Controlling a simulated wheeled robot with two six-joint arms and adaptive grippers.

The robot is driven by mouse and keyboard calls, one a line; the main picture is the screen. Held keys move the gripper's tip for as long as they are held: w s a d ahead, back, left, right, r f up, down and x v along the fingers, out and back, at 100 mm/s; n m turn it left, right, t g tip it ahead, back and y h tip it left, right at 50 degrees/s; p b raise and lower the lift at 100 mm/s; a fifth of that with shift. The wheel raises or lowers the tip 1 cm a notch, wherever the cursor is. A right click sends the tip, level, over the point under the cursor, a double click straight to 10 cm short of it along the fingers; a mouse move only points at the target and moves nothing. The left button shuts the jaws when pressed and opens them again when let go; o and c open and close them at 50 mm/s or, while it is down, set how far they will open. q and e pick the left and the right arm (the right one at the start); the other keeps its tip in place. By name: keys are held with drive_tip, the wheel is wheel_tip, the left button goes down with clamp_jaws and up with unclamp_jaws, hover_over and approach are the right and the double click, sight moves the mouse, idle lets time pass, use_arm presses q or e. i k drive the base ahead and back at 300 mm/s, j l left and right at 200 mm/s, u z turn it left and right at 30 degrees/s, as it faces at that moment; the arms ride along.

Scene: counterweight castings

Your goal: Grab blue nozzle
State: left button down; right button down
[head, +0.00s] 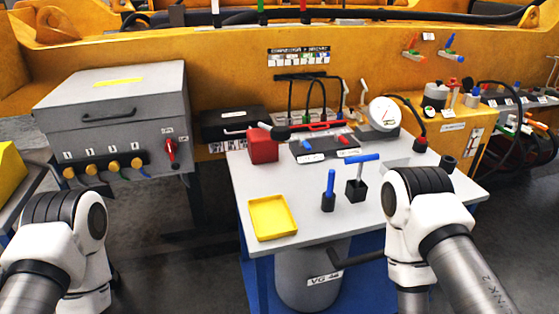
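A slim blue cylindrical piece (330,184) stands upright in a small black holder (328,203) on the light grey table. Just right of it, a blue T-shaped piece (362,158) stands in a black block (355,190). A small blue-tipped piece (449,41) sits on a wall holder at the upper right. I cannot tell which of these is the blue nozzle. My arms show at the lower left and lower right, the right one overlapping the table's right side. Neither gripper shows.
The table (300,225) carries a yellow tray (272,218) at its front left, a red block (263,146), a dark panel with coloured parts (325,150) and a round gauge (384,114). A grey box with a handle (120,110) stands left. Bare tabletop surrounds the blue pieces.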

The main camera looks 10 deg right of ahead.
sight(476, 91)
drive_tip(key=z, duration=1.35)
drive_tip(key=i+l+z, duration=0.25)
drive_tip(key=i+l, duration=0.2)
drive_tip(key=i+l+z, duration=0.3)
drive_tip(key=i, duration=0.4)
drive_tip(key=i+l+z, duration=0.25)
drive_tip(key=i, duration=0.35)
drive_tip(key=i+z, duration=0.3)
drive_tip(key=i, duration=0.3)
